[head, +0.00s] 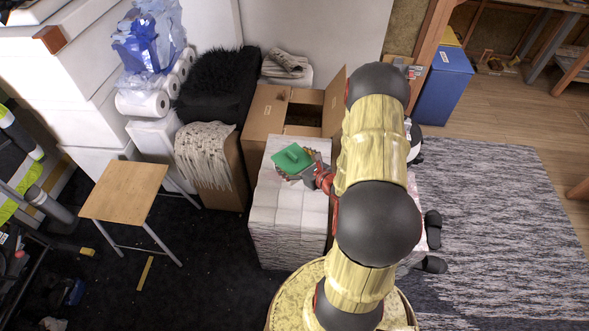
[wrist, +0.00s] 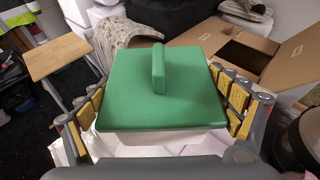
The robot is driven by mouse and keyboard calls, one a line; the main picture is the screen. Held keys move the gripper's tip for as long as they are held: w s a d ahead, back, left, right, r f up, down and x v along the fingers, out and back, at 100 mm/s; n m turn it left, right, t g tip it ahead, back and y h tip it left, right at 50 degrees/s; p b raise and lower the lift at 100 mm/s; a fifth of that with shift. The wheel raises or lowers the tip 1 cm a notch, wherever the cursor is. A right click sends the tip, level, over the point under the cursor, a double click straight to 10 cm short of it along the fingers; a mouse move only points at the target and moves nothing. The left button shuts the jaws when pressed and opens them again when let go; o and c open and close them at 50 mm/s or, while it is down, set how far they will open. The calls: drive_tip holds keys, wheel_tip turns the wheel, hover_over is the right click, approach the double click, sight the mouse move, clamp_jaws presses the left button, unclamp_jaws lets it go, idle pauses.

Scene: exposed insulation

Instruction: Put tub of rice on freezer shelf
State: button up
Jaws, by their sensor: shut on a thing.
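The tub (wrist: 160,138) has a white body and a square green lid with an upright green handle. In the wrist view it fills the middle, between the two grey and yellow fingers of my gripper (wrist: 165,105), which is shut on its sides. In the head view the green lid of the tub (head: 292,159) shows over a white wrapped stack, with my gripper (head: 306,172) at its right. Whether the tub touches the stack I cannot tell. No freezer shelf can be made out in either view.
The white stack (head: 285,220) stands below my gripper. Behind it are an open cardboard box (head: 265,115) and a black furry item (head: 218,85). A wooden stool (head: 123,190) stands at left, a blue bin (head: 445,85) at back right.

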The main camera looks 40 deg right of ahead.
drive_tip(key=d+f, duration=0.1)
drive_tip(key=w+f+b, duration=0.1)
drive_tip(key=f, duration=0.1)
drive_tip(key=w+d+f, duration=0.1)
drive_tip(key=shift+w+d+f, duration=0.15)
drive_tip(key=shift+d+f, duration=0.05)
drive_tip(key=shift+d, duration=0.15)
drive_tip(key=shift+w+d+f+b, duration=0.1)
drive_tip(key=shift+f+b, duration=0.9)
drive_tip(key=shift+f, duration=0.55)
drive_tip(key=shift+f, duration=0.1)
drive_tip(key=shift+f, duration=0.15)
drive_tip(key=o, duration=1.6)
drive_tip(key=shift+o, duration=0.7)
